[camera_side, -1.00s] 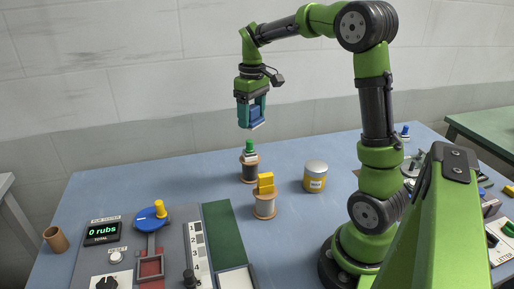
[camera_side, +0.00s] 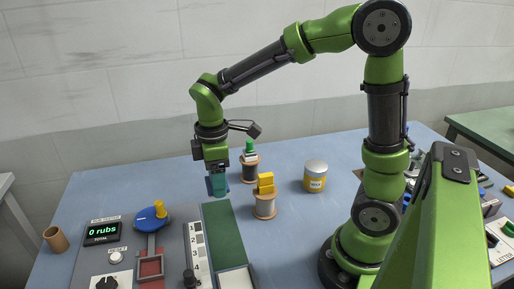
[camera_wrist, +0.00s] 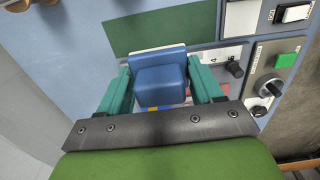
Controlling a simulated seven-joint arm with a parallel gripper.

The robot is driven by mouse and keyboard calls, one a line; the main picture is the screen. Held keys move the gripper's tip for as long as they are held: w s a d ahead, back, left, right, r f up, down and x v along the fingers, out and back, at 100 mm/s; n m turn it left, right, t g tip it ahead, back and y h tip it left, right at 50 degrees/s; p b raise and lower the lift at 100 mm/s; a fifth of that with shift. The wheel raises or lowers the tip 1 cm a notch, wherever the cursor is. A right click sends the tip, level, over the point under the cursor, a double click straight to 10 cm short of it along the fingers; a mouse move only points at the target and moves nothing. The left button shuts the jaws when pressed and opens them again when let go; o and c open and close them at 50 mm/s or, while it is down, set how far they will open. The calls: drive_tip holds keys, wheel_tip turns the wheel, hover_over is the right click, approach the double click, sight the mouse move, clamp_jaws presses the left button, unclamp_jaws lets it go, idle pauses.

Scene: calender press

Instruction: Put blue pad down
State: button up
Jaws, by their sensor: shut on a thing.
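My gripper (camera_side: 217,186) is shut on the blue pad, with a teal finger on each side of it. The blue pad (camera_wrist: 162,80) shows clearly between the fingers in the wrist view, with a pale edge along its far side. In the side view my gripper mostly hides the pad. The gripper hangs over the far end of the green strip (camera_side: 222,234), and I cannot tell whether the pad touches anything. The green strip also shows beyond the pad in the wrist view (camera_wrist: 160,32).
A spool with a yellow block (camera_side: 265,184) stands just right of the gripper. A spool with a green-knobbed piece (camera_side: 250,158) stands behind it. A yellow tin (camera_side: 315,176) is farther right.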

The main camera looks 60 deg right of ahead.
sight(222, 230)
wheel_tip(222, 230, down, 14)
drive_tip(key=shift+f, duration=0.25)
idle(0.4)
drive_tip(key=o, duration=1.1)
drive_tip(key=shift+f, duration=0.15)
drive_tip(key=shift+c, duration=0.2)
wheel_tip(222, 230, up, 12)
drive_tip(key=shift+r, duration=0.25)
drive_tip(key=s+r+m+t+y, duration=0.2)
drive_tip(key=s+r+m+t, duration=0.5)
drive_tip(key=s+r+m, duration=0.3)
drive_tip(key=r+m, duration=0.1)
drive_tip(key=m, duration=0.2)
drive_tip(key=shift+s+d+r, duration=0.15)
drive_tip(key=shift+d+r, duration=0.15)
drive_tip(key=shift+d, duration=0.1)
